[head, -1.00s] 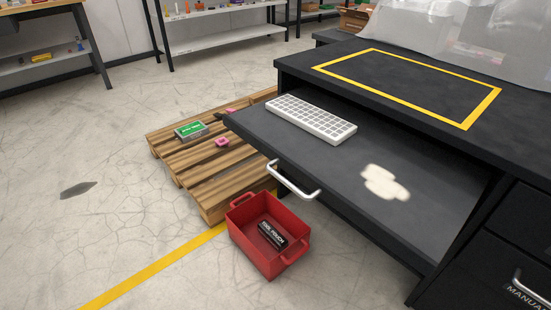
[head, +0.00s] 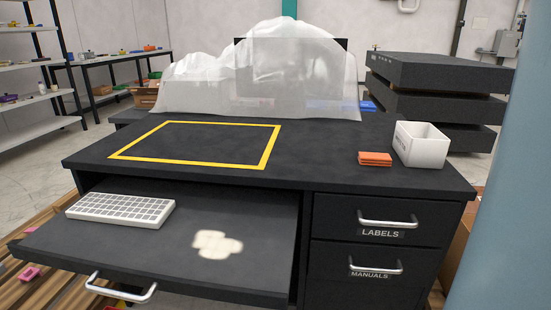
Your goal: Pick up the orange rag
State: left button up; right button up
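A small folded orange rag (head: 375,159) lies flat on the black desk top (head: 310,183), towards its right end. It is just left of a white open box (head: 420,146) and apart from the taped yellow rectangle. Neither of my grippers shows in the head view, so I cannot see their state.
A keyboard (head: 122,209) and a pale patch (head: 217,244) are on the pulled-out tray (head: 180,260). Drawers labelled LABELS and MANUALS are below the desk top. A plastic sheet (head: 260,75) covers something at the back. A blue column (head: 505,200) stands at right.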

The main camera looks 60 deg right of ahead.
aim_at(365, 158)
jog(key=z, duration=2.4)
